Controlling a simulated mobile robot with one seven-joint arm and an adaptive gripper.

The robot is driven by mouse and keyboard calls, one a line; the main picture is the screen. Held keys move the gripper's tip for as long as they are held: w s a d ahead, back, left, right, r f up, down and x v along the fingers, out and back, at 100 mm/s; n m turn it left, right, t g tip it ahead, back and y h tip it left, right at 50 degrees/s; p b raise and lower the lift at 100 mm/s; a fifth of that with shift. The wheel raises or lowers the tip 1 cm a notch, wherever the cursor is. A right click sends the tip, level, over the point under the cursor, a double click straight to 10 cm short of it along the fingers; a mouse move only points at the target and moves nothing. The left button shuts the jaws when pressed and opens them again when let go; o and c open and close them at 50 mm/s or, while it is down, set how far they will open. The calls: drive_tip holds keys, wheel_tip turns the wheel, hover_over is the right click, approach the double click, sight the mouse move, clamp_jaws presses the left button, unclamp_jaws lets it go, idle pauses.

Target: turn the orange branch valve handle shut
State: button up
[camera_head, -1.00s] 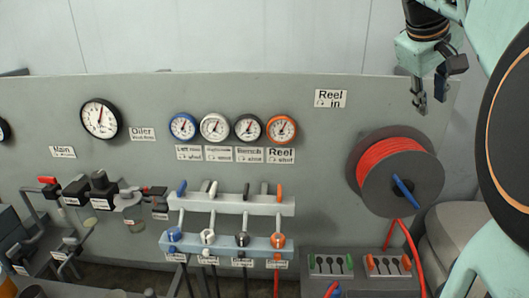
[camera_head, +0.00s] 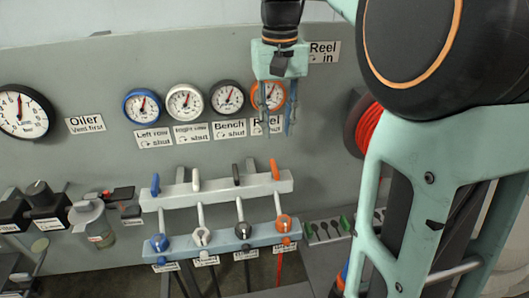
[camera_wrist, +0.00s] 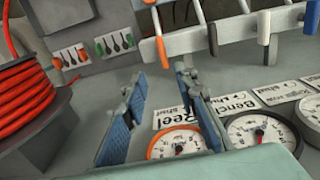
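The orange branch valve handle (camera_head: 275,170) is a small upright lever at the right end of the upper grey rail. It also shows in the wrist view (camera_wrist: 160,50), just beyond my fingertips. My gripper (camera_head: 277,130) hangs above it, in front of the orange-rimmed gauge (camera_head: 281,94) and partly covering its Reel label. The wrist view shows the two blue fingers (camera_wrist: 161,76) wide apart with nothing between them. The handle is apart from the fingers. An orange round fitting (camera_head: 283,222) sits below on the lower blue rail.
Blue (camera_head: 155,184), white (camera_head: 195,180) and black (camera_head: 236,174) handles stand left of the orange one on the rail (camera_head: 215,195). A red hose reel (camera_wrist: 25,90) is at the right, mostly behind my arm in the head view. Small green and orange levers (camera_wrist: 95,48) are nearby.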

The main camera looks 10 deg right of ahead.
sight(274, 166)
drive_tip(key=f, duration=0.5)
drive_tip(key=f+b, duration=0.1)
drive_tip(key=f, duration=0.5)
drive_tip(key=shift+s+a, duration=0.1)
drive_tip(key=shift+a, duration=0.1)
drive_tip(key=shift+c, duration=0.4)
clamp_jaws()
